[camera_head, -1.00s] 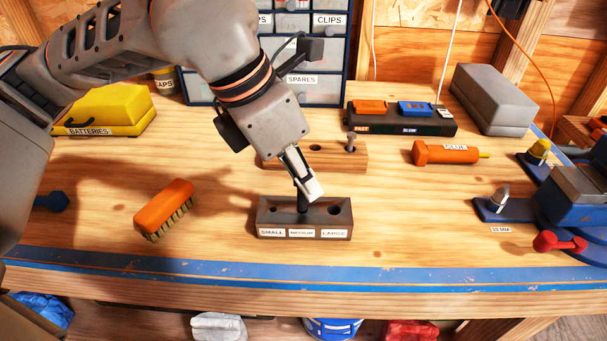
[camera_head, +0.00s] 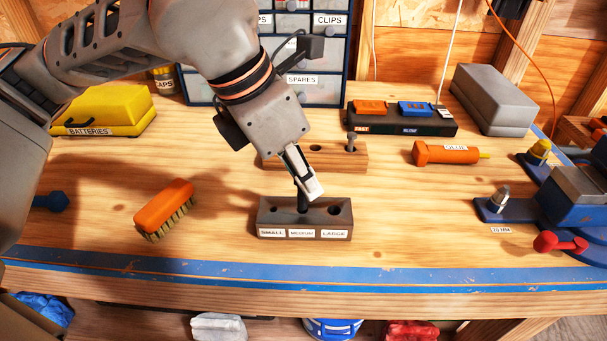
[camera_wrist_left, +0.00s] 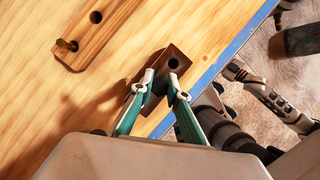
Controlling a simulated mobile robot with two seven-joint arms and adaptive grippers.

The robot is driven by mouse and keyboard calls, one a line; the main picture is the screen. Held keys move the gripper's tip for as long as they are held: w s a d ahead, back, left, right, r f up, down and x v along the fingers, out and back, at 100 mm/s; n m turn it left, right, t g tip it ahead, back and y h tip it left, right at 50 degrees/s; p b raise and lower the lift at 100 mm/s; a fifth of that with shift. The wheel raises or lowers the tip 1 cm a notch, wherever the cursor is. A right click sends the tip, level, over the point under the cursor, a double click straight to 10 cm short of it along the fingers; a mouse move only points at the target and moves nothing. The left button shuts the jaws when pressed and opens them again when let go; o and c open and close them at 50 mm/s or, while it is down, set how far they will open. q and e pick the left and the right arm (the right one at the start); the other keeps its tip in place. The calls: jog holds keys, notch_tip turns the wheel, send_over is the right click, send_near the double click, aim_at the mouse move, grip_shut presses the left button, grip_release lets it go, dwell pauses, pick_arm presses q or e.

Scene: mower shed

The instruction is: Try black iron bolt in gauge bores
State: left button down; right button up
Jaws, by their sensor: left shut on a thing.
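My left gripper (camera_head: 308,188) is shut on the black iron bolt (camera_head: 303,203), which it holds roughly upright over the dark gauge block (camera_head: 345,219). The bolt's lower end is at the middle bore, above the MEDIUM label; I cannot tell how deep it sits. The LARGE bore on the right is empty; the SMALL bore area is dark. In the left wrist view, my left fingers (camera_wrist_left: 162,88) are over the gauge block (camera_wrist_left: 181,52), with one bore clear and the bolt hard to make out. My right gripper is not in view.
A wooden rack (camera_head: 345,160) holding a grey bolt (camera_head: 351,142) stands behind the block. An orange brush (camera_head: 164,205) lies left, and an orange tube (camera_head: 446,153) right. A blue vise (camera_head: 572,208) stands at the far right. Bench space before the block is clear.

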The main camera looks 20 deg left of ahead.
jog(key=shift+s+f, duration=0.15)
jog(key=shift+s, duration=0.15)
pick_arm(q)
jog(key=shift+f, duration=0.4)
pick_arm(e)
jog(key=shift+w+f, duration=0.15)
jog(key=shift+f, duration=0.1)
pick_arm(q)
jog(key=shift+r, duration=0.15)
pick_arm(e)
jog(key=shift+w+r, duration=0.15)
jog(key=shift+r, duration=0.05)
